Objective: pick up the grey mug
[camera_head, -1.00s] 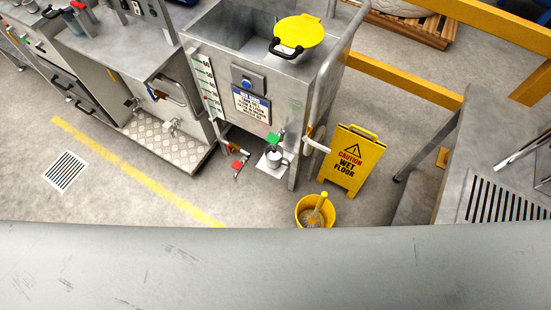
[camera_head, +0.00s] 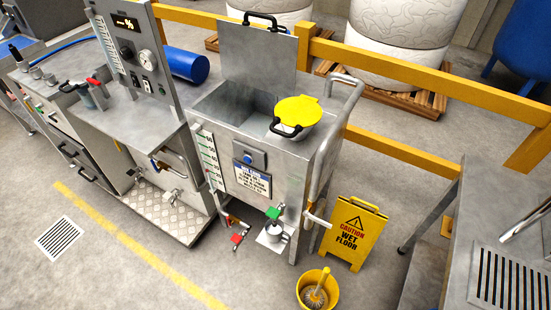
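A small grey mug (camera_head: 273,231) stands upright on a small plate (camera_head: 264,243) low on the front of the steel tank, under the green-handled tap (camera_head: 273,213). Its handle points to the right. Neither of my grippers shows in the head view, so I cannot see whether they are open or shut.
The steel tank (camera_head: 290,165) has a yellow-lidded pot on its rim. A red-handled valve (camera_head: 237,238) is left of the mug. A wet floor sign (camera_head: 354,232) and a yellow bucket (camera_head: 318,292) stand to the right. The floor in front is clear.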

